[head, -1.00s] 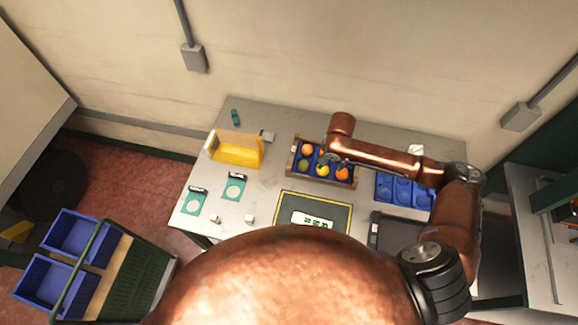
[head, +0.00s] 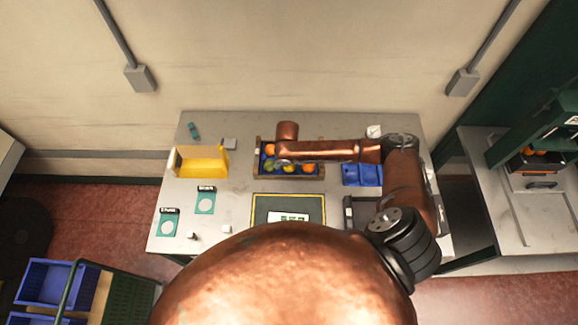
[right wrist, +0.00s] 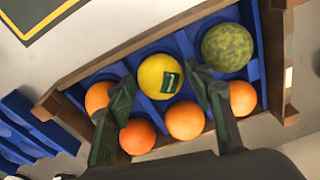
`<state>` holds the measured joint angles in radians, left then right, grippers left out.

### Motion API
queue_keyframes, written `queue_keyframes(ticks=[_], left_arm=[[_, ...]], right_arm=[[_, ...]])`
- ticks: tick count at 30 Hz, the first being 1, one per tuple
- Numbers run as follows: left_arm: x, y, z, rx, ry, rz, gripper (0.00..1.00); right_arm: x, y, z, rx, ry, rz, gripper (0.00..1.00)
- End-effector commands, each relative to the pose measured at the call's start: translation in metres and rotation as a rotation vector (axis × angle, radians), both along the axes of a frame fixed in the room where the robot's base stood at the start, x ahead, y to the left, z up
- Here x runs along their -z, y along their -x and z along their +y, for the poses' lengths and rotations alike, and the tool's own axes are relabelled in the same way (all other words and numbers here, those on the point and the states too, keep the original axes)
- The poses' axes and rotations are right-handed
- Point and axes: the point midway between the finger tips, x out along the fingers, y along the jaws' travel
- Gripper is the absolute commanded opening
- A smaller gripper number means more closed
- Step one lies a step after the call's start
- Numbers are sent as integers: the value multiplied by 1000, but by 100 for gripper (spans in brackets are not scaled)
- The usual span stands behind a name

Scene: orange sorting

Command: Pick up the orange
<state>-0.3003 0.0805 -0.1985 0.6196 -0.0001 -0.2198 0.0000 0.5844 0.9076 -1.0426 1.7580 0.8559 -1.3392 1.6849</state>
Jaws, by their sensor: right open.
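A wooden crate with a blue divided insert (head: 258,172) stands on the table, under my right arm in the head view. In the right wrist view it holds several oranges, including ones at the left (right wrist: 98,97), lower left (right wrist: 137,137), lower middle (right wrist: 184,121) and right (right wrist: 243,98). A yellow fruit with a green label (right wrist: 157,72) and a mottled green fruit (right wrist: 228,46) lie in the upper row. My right gripper (right wrist: 163,92) is open above the crate, its fingers on either side of the yellow fruit's lower part in that view. My left gripper is not seen.
A yellow bin (head: 203,163) stands left of the crate, and a blue divided tray (head: 362,175) lies right of it. A dark mat with a yellow border (head: 262,207) lies in front. Labelled teal cards (head: 205,201) lie at the left. A side table (head: 515,205) stands at the right.

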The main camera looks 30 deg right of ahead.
Motion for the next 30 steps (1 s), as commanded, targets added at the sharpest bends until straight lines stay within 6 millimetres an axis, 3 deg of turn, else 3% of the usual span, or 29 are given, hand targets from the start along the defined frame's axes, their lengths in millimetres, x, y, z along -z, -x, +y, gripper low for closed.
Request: queue_keyframes(ticks=[2,17,26,30], left_arm=[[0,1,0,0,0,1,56],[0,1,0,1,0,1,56],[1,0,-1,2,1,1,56],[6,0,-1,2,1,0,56]], right_arm=[[0,0,0,0,0,0,47],[-1,0,0,0,0,0,14],[-3,0,0,0,0,0,14],[-13,-1,1,0,-1,-1,14]])
